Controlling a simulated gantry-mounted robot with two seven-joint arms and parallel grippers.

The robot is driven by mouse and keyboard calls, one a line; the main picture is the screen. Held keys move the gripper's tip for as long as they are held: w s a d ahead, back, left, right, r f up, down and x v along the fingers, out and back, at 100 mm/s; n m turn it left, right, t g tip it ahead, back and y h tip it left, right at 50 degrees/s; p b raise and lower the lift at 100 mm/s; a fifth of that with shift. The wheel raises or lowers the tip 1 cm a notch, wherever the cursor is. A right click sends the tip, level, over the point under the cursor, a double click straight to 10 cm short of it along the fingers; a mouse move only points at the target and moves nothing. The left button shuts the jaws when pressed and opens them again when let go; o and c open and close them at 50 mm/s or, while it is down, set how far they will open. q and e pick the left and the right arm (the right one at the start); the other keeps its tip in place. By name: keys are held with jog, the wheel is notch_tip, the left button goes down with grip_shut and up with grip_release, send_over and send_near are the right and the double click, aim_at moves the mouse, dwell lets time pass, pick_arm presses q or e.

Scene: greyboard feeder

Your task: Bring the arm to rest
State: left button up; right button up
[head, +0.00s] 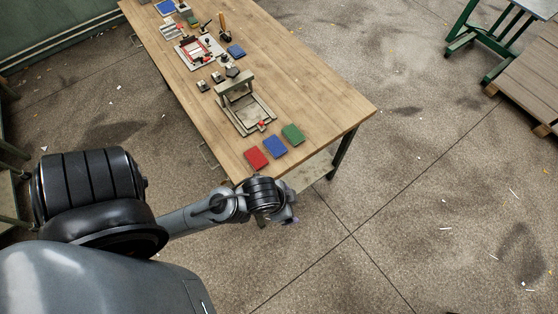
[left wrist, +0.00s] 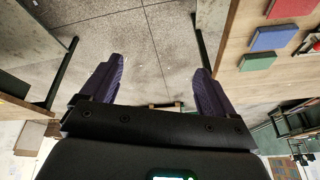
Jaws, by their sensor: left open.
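My left arm comes in from the left in the head view. Its gripper (head: 288,212) is past the near end of the wooden table (head: 330,110), over the floor, and mostly hidden behind its own wrist. In the left wrist view the two dark purple fingers of the left gripper (left wrist: 155,80) stand wide apart, with nothing between them but floor in the background. My right gripper is not in view.
Red (head: 256,159), blue (head: 275,147) and green (head: 293,134) blocks lie near the table's near end. A grey press-like fixture (head: 238,98) stands behind them. Further back are a red-and-white device (head: 198,50) and small items. The floor to the right is mostly clear.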

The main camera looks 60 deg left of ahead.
pick_arm(q)
jog(key=shift+s+a+r+n+g, duration=0.15)
jog(key=shift+s+a+n, duration=0.15)
jog(key=shift+s, duration=0.3)
jog(key=shift+s+a+f+n+g, duration=0.1)
jog(key=shift+s+a+n+g, duration=0.15)
jog(key=shift+s, duration=0.3)
jog(key=shift+d+r, duration=0.1)
jog(key=shift+r, duration=0.05)
